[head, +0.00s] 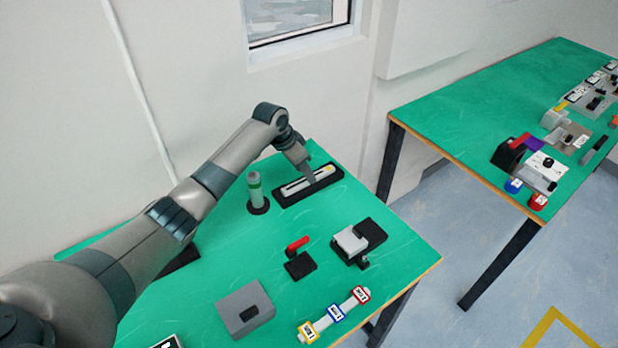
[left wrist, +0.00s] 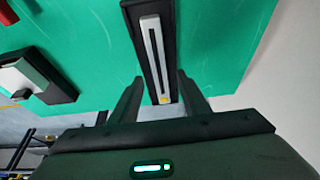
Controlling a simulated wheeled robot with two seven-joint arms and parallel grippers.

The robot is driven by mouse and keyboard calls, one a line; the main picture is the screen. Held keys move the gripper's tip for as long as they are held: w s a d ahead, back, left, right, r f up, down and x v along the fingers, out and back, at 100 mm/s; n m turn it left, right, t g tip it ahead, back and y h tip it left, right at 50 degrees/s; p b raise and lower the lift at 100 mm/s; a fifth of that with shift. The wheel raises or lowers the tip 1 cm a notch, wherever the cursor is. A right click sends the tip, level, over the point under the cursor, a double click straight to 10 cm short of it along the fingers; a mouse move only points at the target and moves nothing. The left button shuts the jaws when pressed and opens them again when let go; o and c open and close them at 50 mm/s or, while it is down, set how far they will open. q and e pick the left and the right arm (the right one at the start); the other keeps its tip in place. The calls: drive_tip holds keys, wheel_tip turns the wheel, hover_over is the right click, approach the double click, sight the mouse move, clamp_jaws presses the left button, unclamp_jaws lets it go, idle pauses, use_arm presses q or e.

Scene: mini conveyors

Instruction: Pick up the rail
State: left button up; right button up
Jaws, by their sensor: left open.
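The rail (head: 306,181) is a light grey bar with a dark slot along it, lying in a black holder (head: 290,200) at the back of the near green table. In the left wrist view the rail (left wrist: 154,55) lies in its black holder, with a small yellow patch at its near end. My left gripper (left wrist: 157,90) is open, its two fingers on either side of the rail's near end. No contact with the rail can be made out. In the head view my left gripper (head: 308,174) is at the rail, partly covering it. My right gripper is not in view.
A green-grey cylinder (head: 255,192) stands just left of the holder. A second green table (head: 470,90) stands right, across a floor gap.

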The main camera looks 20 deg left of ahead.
use_arm(q)
drive_tip(key=shift+p+x, duration=0.3)
drive_tip(key=shift+x, duration=1.2)
drive_tip(key=shift+s, duration=0.1)
clamp_jaws()
